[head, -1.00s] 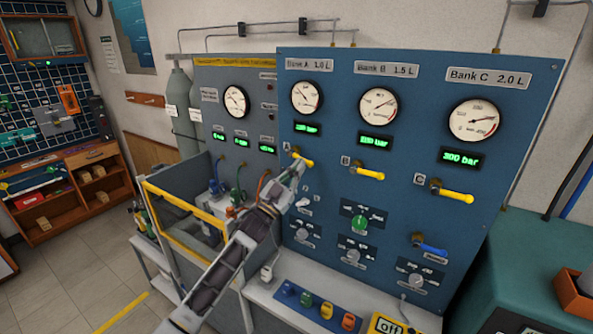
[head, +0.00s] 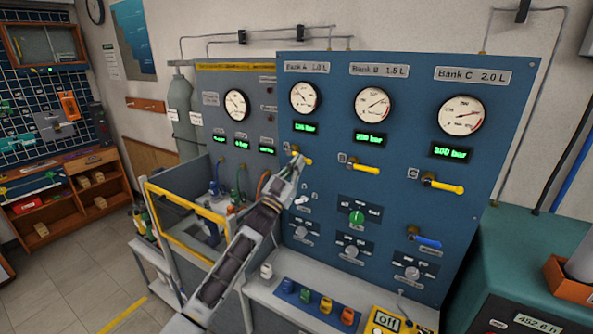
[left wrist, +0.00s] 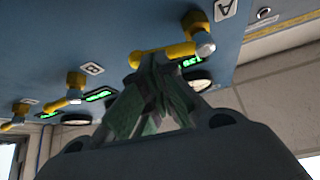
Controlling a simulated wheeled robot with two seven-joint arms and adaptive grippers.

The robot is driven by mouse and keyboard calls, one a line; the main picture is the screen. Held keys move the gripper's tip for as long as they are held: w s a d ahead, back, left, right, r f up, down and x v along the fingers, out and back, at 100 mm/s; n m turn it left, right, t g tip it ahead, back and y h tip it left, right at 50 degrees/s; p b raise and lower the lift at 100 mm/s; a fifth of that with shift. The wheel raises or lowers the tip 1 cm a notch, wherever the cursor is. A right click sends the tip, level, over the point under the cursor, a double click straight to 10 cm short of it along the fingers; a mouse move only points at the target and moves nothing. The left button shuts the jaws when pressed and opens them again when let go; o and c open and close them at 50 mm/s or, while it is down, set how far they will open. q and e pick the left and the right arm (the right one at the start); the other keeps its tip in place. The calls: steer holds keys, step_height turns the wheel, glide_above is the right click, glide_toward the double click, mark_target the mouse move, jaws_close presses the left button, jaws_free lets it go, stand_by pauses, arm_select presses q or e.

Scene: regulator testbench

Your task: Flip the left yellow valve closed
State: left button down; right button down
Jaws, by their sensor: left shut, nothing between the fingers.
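The left yellow valve (head: 305,161), marked A, is on the blue panel below the Bank A gauge. Its handle points right and slightly down in the head view. In the left wrist view the yellow handle (left wrist: 172,51) runs sideways from its pivot beside the A label. My left gripper (head: 297,164) is at this valve and partly covers it. Its fingertips (left wrist: 150,62) are shut with nothing between them, close to the free end of the handle; I cannot tell if they touch it. My right gripper is not in view.
Yellow valves B (head: 370,170) and C (head: 442,186) are to the right on the same panel, with a blue-handled valve (head: 425,242) lower down. A yellow-railed enclosure (head: 187,210) stands left of my arm.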

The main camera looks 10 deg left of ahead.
arm_select(q)
steer(key=shift+s+r+n+t+y, duration=0.25)
steer(key=shift+r+n+y, duration=0.3)
steer(key=shift+n, duration=0.45)
steer(key=shift+d, duration=0.1)
